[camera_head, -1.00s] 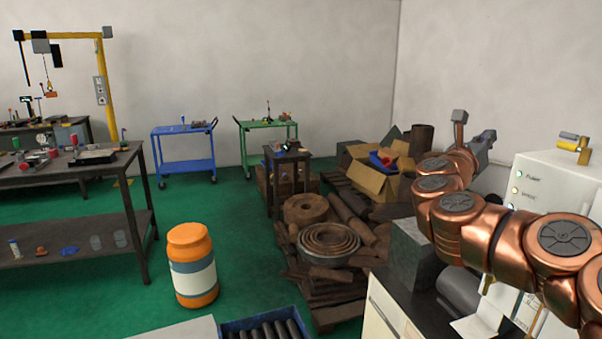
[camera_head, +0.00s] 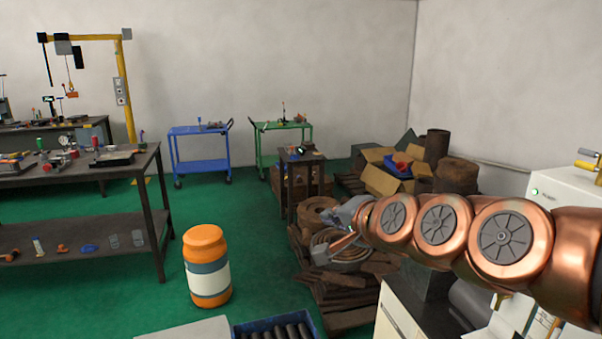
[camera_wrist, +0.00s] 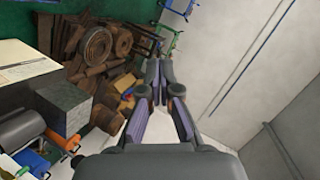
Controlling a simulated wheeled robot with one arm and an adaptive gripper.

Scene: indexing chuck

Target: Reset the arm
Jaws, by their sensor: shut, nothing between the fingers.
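My copper-coloured arm reaches in from the right in the head view, extended nearly level toward the left.
A grey block (camera_wrist: 65,107) on a dark-topped cabinet and a white machine (camera_head: 562,205) stand below and right of my arm. A pallet of scrap (camera_head: 345,318), an orange barrel (camera_head: 206,265) and a workbench (camera_head: 80,172) stand on the green floor (camera_head: 245,215), which is open between them.

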